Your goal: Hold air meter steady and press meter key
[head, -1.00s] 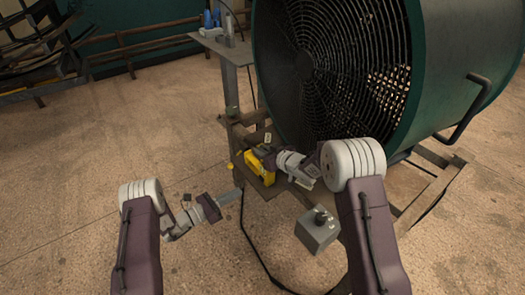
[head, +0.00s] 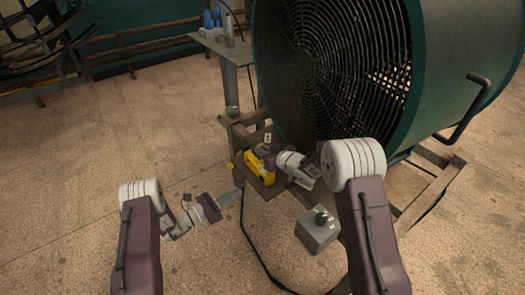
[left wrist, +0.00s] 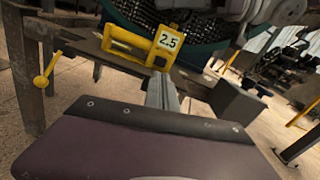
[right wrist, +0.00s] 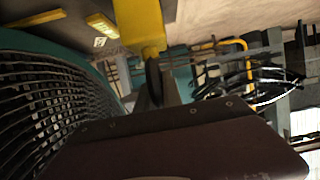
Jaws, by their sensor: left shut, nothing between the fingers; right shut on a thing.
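The yellow air meter (head: 254,163) is by the wooden frame below the big fan. In the left wrist view the yellow meter (left wrist: 130,44) shows a white plate reading 2.5. My right gripper (head: 272,149) is shut on the meter from the right side; the right wrist view shows yellow casing (right wrist: 140,25) at its fingertips. My left gripper (head: 238,191) is shut and empty, left of and below the meter. In the left wrist view its fingertips (left wrist: 161,77) appear just below the 2.5 plate; whether they touch cannot be told. I cannot make out the meter key.
The big fan (head: 330,70) stands behind and right of the meter. A grey box with a knob (head: 317,232) stands in front, a dark cable (head: 262,262) beside it. A small table (head: 232,50) is at the back. The floor at left is clear.

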